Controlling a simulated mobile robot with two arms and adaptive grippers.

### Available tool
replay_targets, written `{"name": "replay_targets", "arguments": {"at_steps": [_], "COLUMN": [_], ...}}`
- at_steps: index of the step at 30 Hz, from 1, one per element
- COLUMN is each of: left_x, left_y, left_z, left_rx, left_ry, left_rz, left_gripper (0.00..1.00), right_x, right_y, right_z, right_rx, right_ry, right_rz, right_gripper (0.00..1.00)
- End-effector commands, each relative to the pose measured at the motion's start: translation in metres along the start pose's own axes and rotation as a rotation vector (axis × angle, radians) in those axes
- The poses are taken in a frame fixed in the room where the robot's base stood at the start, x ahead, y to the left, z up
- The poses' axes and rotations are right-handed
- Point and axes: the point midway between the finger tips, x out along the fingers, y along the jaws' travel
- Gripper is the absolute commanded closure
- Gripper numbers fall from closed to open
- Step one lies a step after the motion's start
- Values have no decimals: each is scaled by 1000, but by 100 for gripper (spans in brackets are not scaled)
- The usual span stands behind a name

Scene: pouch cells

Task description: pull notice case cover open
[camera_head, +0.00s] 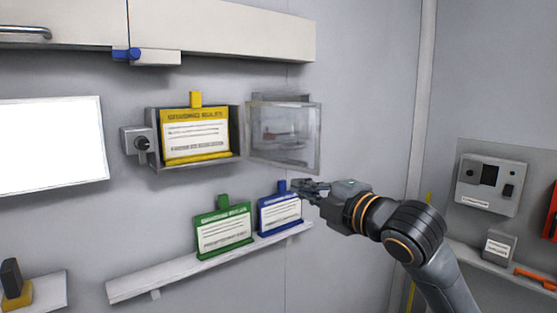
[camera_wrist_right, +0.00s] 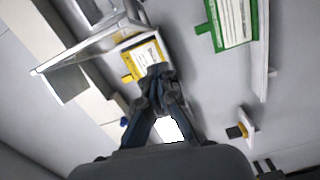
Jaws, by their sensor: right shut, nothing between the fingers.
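The notice case (camera_head: 196,165) is a grey box on the wall holding a yellow notice (camera_head: 195,132). Its clear cover (camera_head: 285,140) stands swung out at the right side, leaving the front of the yellow notice uncovered. My right gripper (camera_head: 304,187) is shut and empty, below and right of the cover and close to the blue notice. In the right wrist view the shut fingers (camera_wrist_right: 158,72) overlap the lower part of the yellow notice (camera_wrist_right: 146,50), with the cover (camera_wrist_right: 95,48) at upper left. I cannot see contact with the cover. My left gripper is out of view.
A green notice (camera_head: 223,229) and a blue notice (camera_head: 279,212) stand on a narrow shelf (camera_head: 150,281) below. A grey box with a dark knob (camera_head: 140,141) is left of the case. An overhead cabinet (camera_head: 220,30) runs above. A control panel (camera_head: 491,182) is at right.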

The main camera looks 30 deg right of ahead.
Motion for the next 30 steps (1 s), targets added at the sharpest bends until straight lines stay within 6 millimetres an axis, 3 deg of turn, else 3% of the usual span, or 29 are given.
{"name": "replay_targets", "arguments": {"at_steps": [3, 8, 22, 30], "left_x": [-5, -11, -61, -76], "left_y": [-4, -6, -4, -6], "left_z": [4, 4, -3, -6], "left_rx": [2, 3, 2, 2], "left_ry": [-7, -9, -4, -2], "left_rz": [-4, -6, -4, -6], "left_gripper": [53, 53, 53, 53], "right_x": [-20, -17, 76, 85], "right_y": [14, 17, 21, 21], "right_z": [-17, -21, -23, 11], "right_rx": [-82, -102, -96, -102], "right_ry": [14, 19, 19, 16], "right_rz": [7, 7, 6, 6], "right_gripper": [100, 100, 100, 100]}}
